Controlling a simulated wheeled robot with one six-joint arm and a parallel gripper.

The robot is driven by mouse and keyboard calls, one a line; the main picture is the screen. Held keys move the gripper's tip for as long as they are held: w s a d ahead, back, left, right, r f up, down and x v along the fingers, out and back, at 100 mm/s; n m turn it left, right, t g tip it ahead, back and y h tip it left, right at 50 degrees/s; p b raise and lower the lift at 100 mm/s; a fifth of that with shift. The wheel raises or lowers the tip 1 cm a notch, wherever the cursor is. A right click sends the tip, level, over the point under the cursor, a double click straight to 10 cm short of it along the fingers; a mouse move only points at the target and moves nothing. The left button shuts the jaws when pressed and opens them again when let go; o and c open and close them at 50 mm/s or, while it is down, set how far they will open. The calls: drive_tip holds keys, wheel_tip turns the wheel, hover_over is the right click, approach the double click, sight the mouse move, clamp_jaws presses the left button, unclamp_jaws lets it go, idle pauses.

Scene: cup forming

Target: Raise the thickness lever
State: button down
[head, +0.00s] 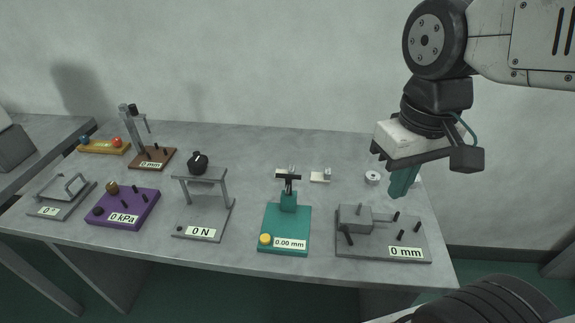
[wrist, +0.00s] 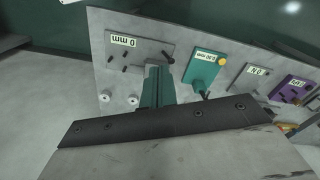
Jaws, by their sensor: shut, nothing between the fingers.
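The teal device (head: 284,245) reading "0.00 mm" stands at the front middle of the table, with a yellow knob (head: 265,240) and a black T-shaped lever (head: 289,178) on its teal post. I take this to be the thickness lever. The wrist view also shows the teal device (wrist: 203,68) with its dark lever (wrist: 204,94) partly beside my fingers. My gripper (head: 402,187) is shut and empty, pointing down above the right part of the table, to the right of the teal device and apart from it. Its teal fingers (wrist: 157,84) show in the wrist view.
A grey "0 mm" fixture (head: 383,247) with a block and pegs stands at the right front. A grey "0 N" stand (head: 204,214) and purple "0 kPa" box (head: 124,209) are to the left.

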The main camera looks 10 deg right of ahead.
drive_tip(key=w+a+n+g, duration=0.1)
drive_tip(key=w+a+n, duration=0.7)
drive_tip(key=w+n, duration=0.4)
drive_tip(key=n, duration=1.9)
hover_over(288, 186)
drive_tip(key=f, duration=1)
drive_tip(key=shift+s+a+f, duration=0.15)
drive_tip(key=shift+s, duration=0.1)
drive_tip(key=shift+w+f, duration=0.3)
drive_tip(key=shift+f, duration=0.1)
